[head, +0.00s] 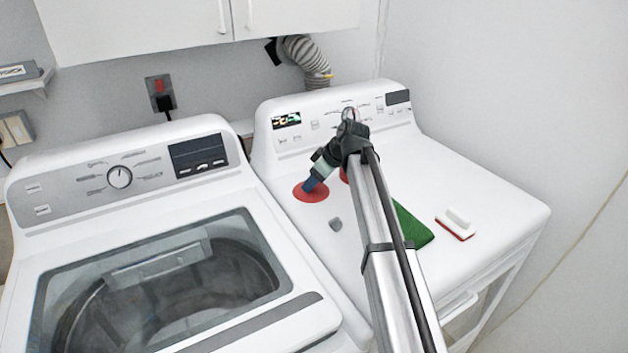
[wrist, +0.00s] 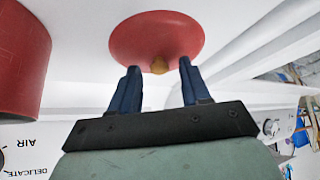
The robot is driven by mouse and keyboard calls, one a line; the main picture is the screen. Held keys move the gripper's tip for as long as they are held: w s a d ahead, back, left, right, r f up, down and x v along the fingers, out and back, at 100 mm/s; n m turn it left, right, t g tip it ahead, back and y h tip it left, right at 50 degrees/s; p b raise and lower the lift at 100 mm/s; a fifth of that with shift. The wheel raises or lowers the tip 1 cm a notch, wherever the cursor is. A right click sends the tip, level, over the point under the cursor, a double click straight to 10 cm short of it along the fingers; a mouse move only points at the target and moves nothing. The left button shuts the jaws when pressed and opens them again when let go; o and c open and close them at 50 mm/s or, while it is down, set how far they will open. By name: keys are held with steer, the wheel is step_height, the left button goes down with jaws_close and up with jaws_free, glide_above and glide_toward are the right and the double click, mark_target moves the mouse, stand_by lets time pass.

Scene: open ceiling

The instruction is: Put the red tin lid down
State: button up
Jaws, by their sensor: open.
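The red tin lid (head: 303,196) is a round red disc lying on the white top of the right-hand machine (head: 470,185), near its left edge. In the wrist view the lid (wrist: 157,30) shows large, with a small yellowish knob (wrist: 159,65) facing my gripper. My gripper (head: 309,187) is right over the lid, with dark blue fingers. In the wrist view my gripper (wrist: 160,72) is open, one finger on each side of the knob, with gaps showing between.
A red cylindrical thing (wrist: 20,62) stands close beside the lid; in the head view my arm mostly hides it (head: 344,175). A small grey piece (head: 335,224), a green pad (head: 412,229) and a white-handled brush (head: 455,224) lie nearer the front. A control panel (head: 300,128) rises behind.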

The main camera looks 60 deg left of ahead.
steer(key=v, duration=1.2)
steer(key=shift+w+d, duration=0.1)
stand_by(0.4)
